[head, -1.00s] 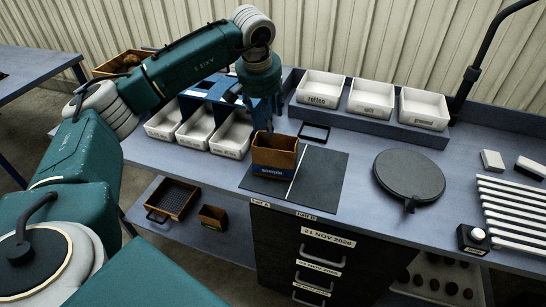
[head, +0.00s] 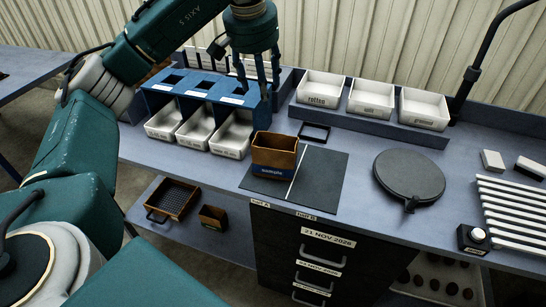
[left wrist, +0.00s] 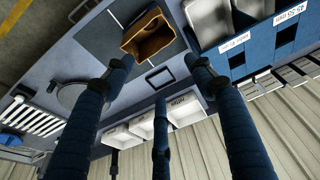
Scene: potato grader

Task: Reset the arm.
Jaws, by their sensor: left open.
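My left arm comes in from the left in the head view. Its gripper (head: 262,88) hangs with fingers pointing down, above the bench behind the brown box, near the right end of the blue sorting rack (head: 185,88). The gripper is open and empty. The brown box (head: 273,158) with a blue label stands on the dark mat (head: 322,178), apart from the fingers. In the left wrist view the blue fingers (left wrist: 155,85) are spread, and the brown box (left wrist: 150,38) shows beyond them. My right gripper is not in view.
White trays labelled "rotten" (head: 320,87) and others stand on a raised shelf at the back. White bins (head: 231,135) sit under the rack. A black square frame (head: 314,132), a round dark plate (head: 409,176) and white rollers (head: 512,215) lie on the bench.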

